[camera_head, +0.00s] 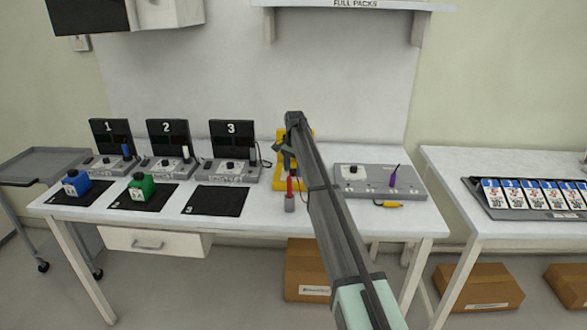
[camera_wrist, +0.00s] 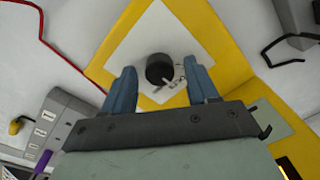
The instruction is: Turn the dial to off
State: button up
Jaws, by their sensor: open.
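The dial (camera_wrist: 158,68) is a round black knob on a white plate with a yellow surround (camera_wrist: 108,62), seen in the wrist view. Small markings lie beside the knob, too small to read. My gripper (camera_wrist: 163,74) is open, with its two blue fingers on either side of the knob in the picture. I cannot tell whether they touch it. In the head view, the yellow unit (camera_head: 278,184) stands on the table, partly hidden behind my arm, and my gripper (camera_head: 284,160) is at it. The dial is hidden there.
A grey console (camera_head: 376,184) with a purple-handled tool (camera_head: 393,177) lies right of my arm. Numbered stations with dark screens (camera_head: 232,137) stand left, with a blue block (camera_head: 76,183) and green block (camera_head: 142,187) on black mats. A red wire (camera_wrist: 45,25) runs near the yellow unit.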

jog(key=c, duration=1)
jog(key=shift+c, duration=0.2)
jog(key=shift+n, duration=0.3)
jog(key=n, duration=0.4)
jog(key=shift+w, duration=0.1)
jog(key=shift+n, duration=2)
jog(key=o, duration=1)
